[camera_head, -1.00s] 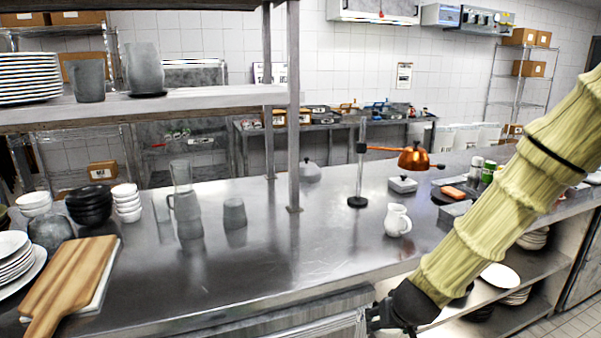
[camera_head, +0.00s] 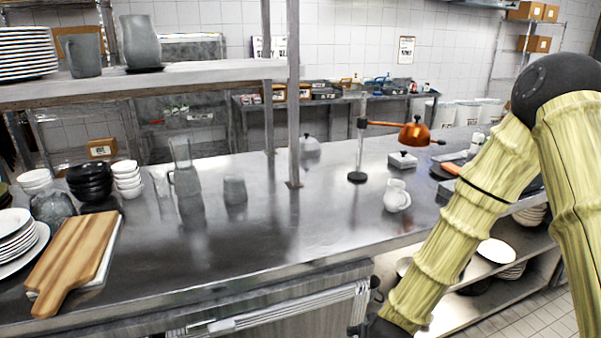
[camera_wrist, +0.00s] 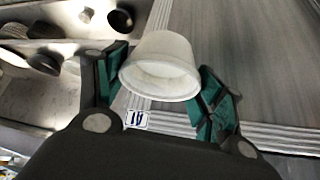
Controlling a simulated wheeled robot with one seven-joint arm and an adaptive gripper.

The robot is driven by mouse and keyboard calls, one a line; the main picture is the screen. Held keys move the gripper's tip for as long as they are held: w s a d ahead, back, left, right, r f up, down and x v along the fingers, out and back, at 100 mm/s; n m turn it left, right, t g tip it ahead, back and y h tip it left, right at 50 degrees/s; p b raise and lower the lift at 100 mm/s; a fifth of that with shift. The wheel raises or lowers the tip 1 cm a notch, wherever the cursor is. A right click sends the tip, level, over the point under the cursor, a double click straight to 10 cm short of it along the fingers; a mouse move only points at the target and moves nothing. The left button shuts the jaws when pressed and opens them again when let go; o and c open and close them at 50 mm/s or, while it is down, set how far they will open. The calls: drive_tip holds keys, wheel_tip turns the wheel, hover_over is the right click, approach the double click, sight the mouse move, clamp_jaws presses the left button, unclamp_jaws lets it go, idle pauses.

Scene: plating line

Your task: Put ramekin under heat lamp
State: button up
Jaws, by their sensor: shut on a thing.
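In the wrist view my gripper (camera_wrist: 160,92) is shut on a white ramekin (camera_wrist: 160,62), with a green-padded finger on either side of it. The ramekin's opening faces the wrist camera. In the head view the gripper is mostly cut off at the bottom edge, and the ramekin does not show there. The copper heat lamp (camera_head: 415,134) hangs from a stand with a round black base (camera_head: 357,176) on the steel counter (camera_head: 270,235).
A white pitcher (camera_head: 396,196) stands in front of the lamp. A shelf post (camera_head: 293,110) rises left of the lamp. A wooden board (camera_head: 75,268) and stacked bowls (camera_head: 90,180) are at the left. The front middle counter is free.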

drive_tip(key=shift+s+a+f, duration=0.1)
drive_tip(key=shift+s+f, duration=1.1)
drive_tip(key=shift+f, duration=0.05)
